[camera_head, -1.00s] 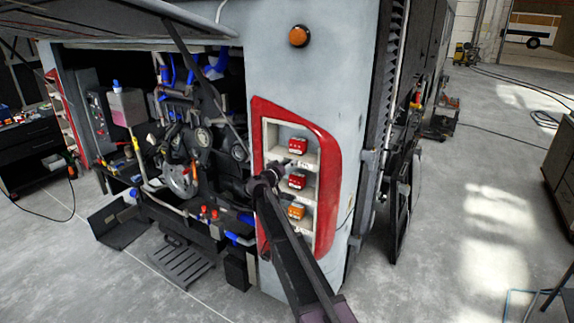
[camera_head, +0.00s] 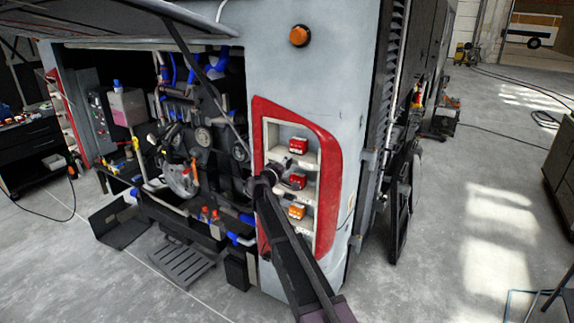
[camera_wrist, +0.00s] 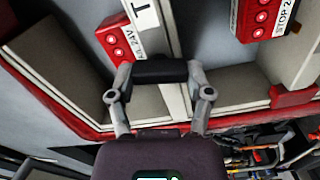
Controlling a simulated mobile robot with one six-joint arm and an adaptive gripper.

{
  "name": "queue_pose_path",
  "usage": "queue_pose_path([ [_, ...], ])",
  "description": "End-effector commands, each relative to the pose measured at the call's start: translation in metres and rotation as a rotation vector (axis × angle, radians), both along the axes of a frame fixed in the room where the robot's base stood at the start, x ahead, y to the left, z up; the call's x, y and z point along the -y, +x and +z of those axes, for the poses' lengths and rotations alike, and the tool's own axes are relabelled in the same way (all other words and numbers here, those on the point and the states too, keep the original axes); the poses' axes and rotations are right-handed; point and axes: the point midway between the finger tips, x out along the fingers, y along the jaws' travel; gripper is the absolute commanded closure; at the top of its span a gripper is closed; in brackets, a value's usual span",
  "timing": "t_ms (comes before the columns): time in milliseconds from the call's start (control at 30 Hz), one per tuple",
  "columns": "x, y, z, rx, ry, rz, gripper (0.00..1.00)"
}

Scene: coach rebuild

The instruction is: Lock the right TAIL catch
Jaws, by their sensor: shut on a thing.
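A red lamp unit marked "AIL 24V" (camera_wrist: 122,42) sits at upper left in the wrist view, in a pale bay of the red-framed lamp panel (camera_head: 330,180). A white tag with a "T" (camera_wrist: 142,12) lies beside it. I cannot tell for sure that this block is the TAIL catch. In the head view my gripper (camera_head: 280,172) is at the panel's left, beside the middle red lamp (camera_head: 298,181), partly hiding it.
A red unit marked "STOP 2" (camera_wrist: 263,18) is at upper right in the wrist view. An upper red lamp (camera_head: 298,145) and a lower orange lamp (camera_head: 297,211) share the panel. The open engine bay (camera_head: 195,150) is at left.

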Motion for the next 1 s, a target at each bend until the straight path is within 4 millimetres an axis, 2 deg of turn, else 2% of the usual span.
queue_pose_path([
  [367,-0.0007,0.0025,0.0006,-0.103,-0.188,0.002,0.82],
  [900,-0.0006,0.0025,0.0007,-0.120,-0.217,0.002,0.82],
  [933,-0.0006,0.0025,0.0007,-0.120,-0.217,0.002,0.28],
  [1000,-0.0006,0.0024,0.0006,-0.120,-0.216,0.002,0.08],
])
